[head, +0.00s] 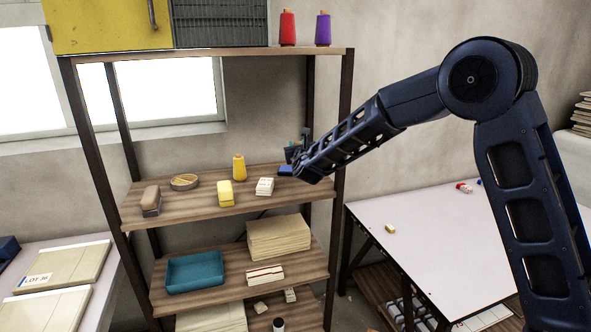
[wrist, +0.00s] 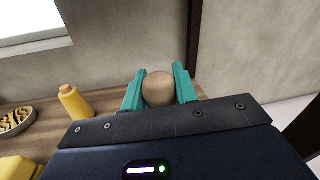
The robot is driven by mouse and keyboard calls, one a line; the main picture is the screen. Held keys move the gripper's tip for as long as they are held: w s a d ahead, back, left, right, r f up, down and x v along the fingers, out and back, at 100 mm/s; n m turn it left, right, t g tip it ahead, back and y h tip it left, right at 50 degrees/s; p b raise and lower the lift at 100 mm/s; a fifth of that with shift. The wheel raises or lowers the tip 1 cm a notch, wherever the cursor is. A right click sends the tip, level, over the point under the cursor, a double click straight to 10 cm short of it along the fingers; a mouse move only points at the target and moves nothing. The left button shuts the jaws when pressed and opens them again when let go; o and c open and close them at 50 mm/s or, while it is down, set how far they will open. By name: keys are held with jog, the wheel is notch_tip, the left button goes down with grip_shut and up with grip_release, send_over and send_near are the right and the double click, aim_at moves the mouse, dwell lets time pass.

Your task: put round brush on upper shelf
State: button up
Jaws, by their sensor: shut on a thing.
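The round brush (wrist: 158,89) shows in the wrist view as a tan, rounded end between the teal fingers of my gripper (wrist: 158,85), which is shut on it. The rest of the brush is hidden. In the head view my gripper (head: 294,150) is at the right end of the shelf board (head: 200,206) that holds several small items, just above it. Whether the brush touches the board cannot be told.
A blue item (head: 286,170) lies just below my gripper. The rack's right post (head: 343,130) is close to my arm.

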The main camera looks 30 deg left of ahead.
notch_tip(320, 180, down, 9)
jog(key=shift+r, duration=0.1)
dwell(0.4)
jog(key=shift+f, duration=0.2)
jog(key=o, duration=1)
jog(key=shift+r, duration=0.1)
jog(key=shift+r, duration=0.15)
jog(key=v, duration=1.2)
